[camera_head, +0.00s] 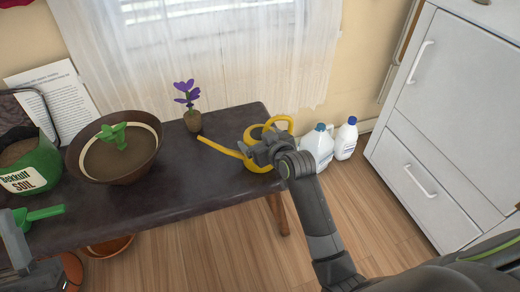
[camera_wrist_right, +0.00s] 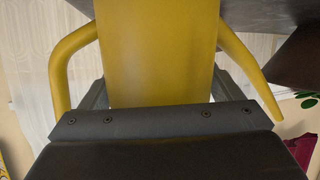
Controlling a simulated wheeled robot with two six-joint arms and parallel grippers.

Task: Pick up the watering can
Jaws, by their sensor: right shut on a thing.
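The yellow watering can (camera_head: 248,163) is at the right end of the dark table, its spout pointing left and its looped handle to the right. My right gripper (camera_head: 262,152) reaches over it from the right and is shut on its body, hiding part of it. In the right wrist view the can's yellow body (camera_wrist_right: 156,50) fills the space between the fingers, with spout and handle on either side. I cannot tell whether the can touches the table. Part of my left arm shows at the lower left of the head view; its gripper fingers are not clearly seen.
The dark table (camera_head: 185,190) also holds a small purple-flowered plant (camera_head: 188,97), a wide brown bowl (camera_head: 115,147) with a green sprout, a green soil bag (camera_head: 32,165) and a green trowel (camera_head: 38,214). White bottles (camera_head: 317,147) stand beyond its right end, near a white cabinet (camera_head: 455,110).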

